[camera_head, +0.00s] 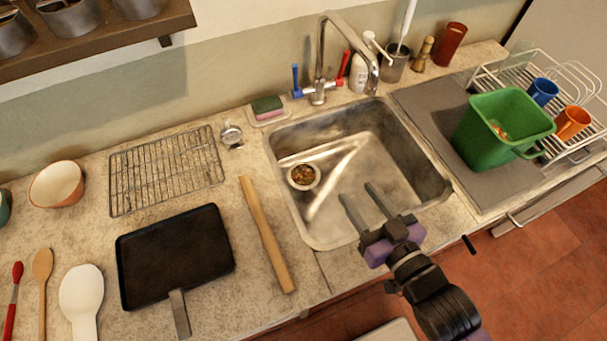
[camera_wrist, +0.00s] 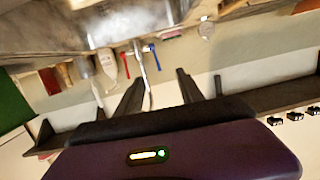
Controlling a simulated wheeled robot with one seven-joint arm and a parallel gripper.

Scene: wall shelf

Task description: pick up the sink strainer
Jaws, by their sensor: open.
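The sink strainer (camera_head: 303,177) is a small round pale-rimmed basket with brown bits in it, sitting on the floor of the steel sink (camera_head: 375,155), left of its middle. My gripper (camera_head: 357,192) is open and empty, over the front part of the sink. Its fingertips are to the right of the strainer and apart from it. In the wrist view, my gripper (camera_wrist: 160,78) shows with its two fingers spread. That view looks toward the wall, and I cannot make out the strainer there.
The tap (camera_head: 322,75) stands behind the sink. A green bin (camera_head: 490,130) and a wire dish rack (camera_head: 590,135) are to the right.

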